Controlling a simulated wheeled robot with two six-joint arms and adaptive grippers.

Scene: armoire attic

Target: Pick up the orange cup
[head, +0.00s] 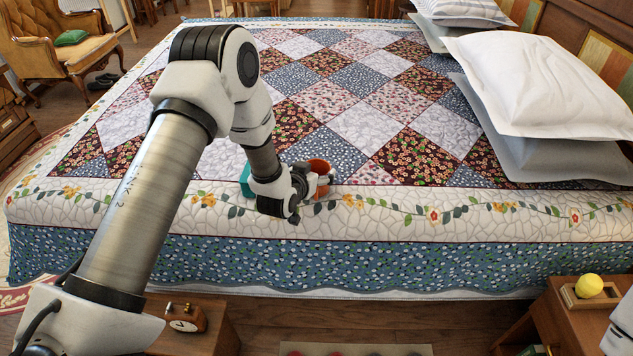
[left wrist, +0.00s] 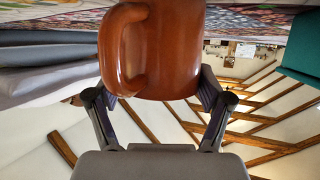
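The orange cup (head: 319,166) stands on the near edge of the quilted bed, partly hidden behind my left gripper (head: 304,187). In the left wrist view the cup (left wrist: 172,50) fills the upper middle, with its handle facing the camera on the left side. The two fingers of my left gripper (left wrist: 157,98) are spread wide, one on each side of the cup. I cannot tell whether they touch it. My right gripper is not in view; only a white piece of my right arm shows at the right edge of the head view.
A teal object (head: 245,179) stands just left of the cup, partly behind my left arm; it also shows in the left wrist view (left wrist: 300,48). White pillows (head: 545,85) lie at the right. A yellow ball (head: 589,286) sits on the right nightstand. The quilt's middle is clear.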

